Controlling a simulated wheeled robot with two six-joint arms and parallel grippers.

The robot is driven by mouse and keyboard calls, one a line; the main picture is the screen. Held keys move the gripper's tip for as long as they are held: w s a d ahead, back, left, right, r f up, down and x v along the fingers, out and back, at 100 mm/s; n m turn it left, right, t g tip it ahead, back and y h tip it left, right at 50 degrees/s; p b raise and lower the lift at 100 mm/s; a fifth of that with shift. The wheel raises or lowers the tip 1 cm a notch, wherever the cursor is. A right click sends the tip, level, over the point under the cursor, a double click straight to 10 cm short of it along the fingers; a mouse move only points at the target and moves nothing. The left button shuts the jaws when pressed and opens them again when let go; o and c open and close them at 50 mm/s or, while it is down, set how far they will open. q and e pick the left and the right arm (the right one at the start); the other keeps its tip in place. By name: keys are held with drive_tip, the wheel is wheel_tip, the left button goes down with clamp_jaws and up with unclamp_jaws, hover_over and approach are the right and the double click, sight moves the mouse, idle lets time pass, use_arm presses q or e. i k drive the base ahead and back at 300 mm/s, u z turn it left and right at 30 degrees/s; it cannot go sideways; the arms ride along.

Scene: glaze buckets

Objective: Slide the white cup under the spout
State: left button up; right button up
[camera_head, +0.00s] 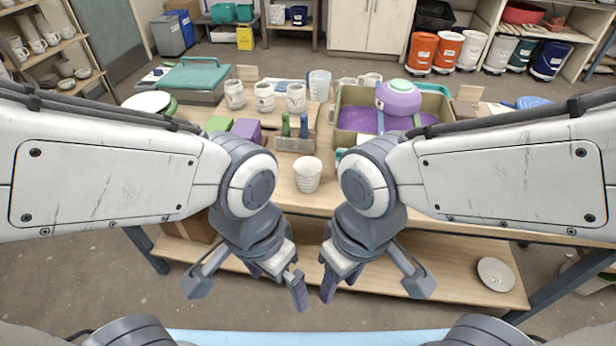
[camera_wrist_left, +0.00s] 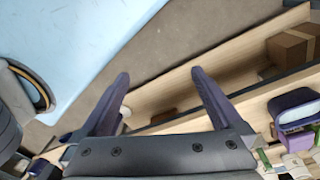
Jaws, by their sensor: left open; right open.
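A white cup (camera_head: 307,175) with ridged sides stands upright near the front edge of the wooden table (camera_head: 325,205), between my two arms. A rounded purple vessel with a green top (camera_head: 398,97) stands at a tray of purple glaze (camera_head: 356,117), behind and to the right of the cup. I cannot make out a spout for certain. My left gripper (camera_head: 278,281) is open and empty, low in front of the table; its spread fingers also show in the left wrist view (camera_wrist_left: 160,78). My right gripper (camera_head: 342,281) is open and empty beside it. Both are apart from the cup.
Several white mugs (camera_head: 264,97) stand behind the cup. A small holder with tools (camera_head: 294,143) sits just behind it, and a purple block (camera_head: 246,130) to the left. A lower shelf (camera_head: 450,280) holds a round plate (camera_head: 495,274). Table room beside the cup is small.

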sight(307, 169)
drive_tip(key=z, duration=0.45)
drive_tip(key=i, duration=0.7)
drive_tip(key=u, duration=0.2)
